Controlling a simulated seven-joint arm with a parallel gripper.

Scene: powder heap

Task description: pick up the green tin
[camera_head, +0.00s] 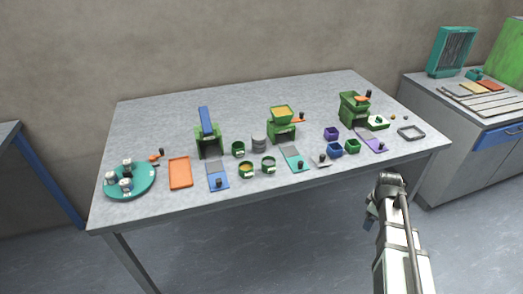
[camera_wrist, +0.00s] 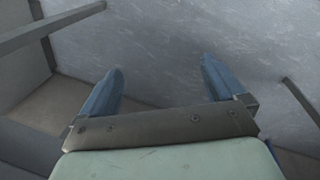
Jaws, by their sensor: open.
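Three round green tins stand on the table: one at the back (camera_head: 238,149), a front left one (camera_head: 246,169) and a front right one (camera_head: 268,165). The front two hold tan contents and have white labels. A square green tin (camera_head: 352,147) stands farther right, beside a blue one. I cannot tell which of these is meant. My gripper (camera_wrist: 161,68) is open and empty, its blue fingers spread over bare floor. In the head view, my gripper (camera_head: 371,214) is in front of the table's front edge, to the right of the round tins. No tin shows in the wrist view.
The grey table (camera_head: 150,120) also bears a teal turntable (camera_head: 148,188), an orange tray (camera_head: 180,172), a blue-chuted green stand (camera_head: 208,130), a green hopper (camera_head: 282,125), another green machine (camera_head: 350,108) and a grey tin (camera_head: 259,144). The table's back left is clear.

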